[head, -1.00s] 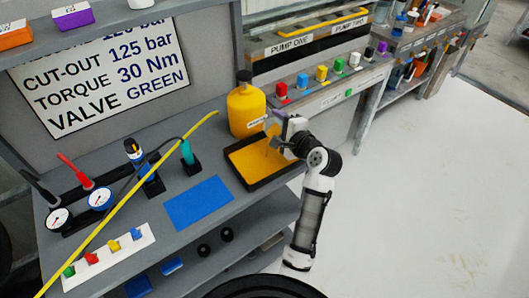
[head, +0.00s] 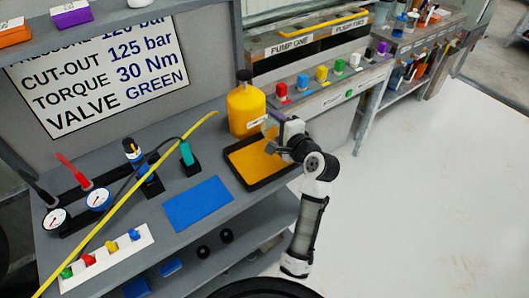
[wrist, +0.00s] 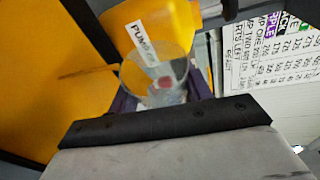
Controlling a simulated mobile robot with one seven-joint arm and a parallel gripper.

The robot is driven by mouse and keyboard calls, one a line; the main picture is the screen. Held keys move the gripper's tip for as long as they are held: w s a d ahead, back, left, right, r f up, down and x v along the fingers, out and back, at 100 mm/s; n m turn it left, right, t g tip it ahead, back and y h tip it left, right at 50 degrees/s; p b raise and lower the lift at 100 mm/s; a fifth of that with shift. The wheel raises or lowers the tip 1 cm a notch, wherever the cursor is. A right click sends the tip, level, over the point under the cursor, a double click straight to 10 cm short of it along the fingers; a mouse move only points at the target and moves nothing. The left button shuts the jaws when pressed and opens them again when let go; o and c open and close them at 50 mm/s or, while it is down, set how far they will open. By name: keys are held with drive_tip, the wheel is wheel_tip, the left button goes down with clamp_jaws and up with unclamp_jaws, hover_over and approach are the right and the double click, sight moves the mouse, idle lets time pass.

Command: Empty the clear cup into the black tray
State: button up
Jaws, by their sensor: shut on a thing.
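The clear cup (wrist: 152,88) is between the fingers of my gripper (head: 274,134) and shows in the wrist view with its open mouth facing up-left in the picture, toward the tray side. My gripper is shut on it. In the head view the cup (head: 268,124) is small, tilted and partly hidden by the gripper, above the back right part of the black tray (head: 237,173). The tray's floor is covered in orange-yellow. A thin brownish streak extends from the cup's mouth over the yellow in the wrist view. A small red patch shows through the cup; I cannot tell what it is.
A yellow jug (head: 245,108) stands right behind the tray, close to the cup. A blue mat (head: 198,204) lies left of the tray. A teal-handled tool (head: 188,158) stands behind the mat. Colored blocks (head: 321,74) line the ledge to the right.

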drive_tip(key=shift+s+a+f+n+t+b, duration=0.2)
drive_tip(key=shift+f+n+t+b, duration=0.4)
drive_tip(key=shift+b, duration=0.95)
drive_tip(key=shift+r, duration=0.3)
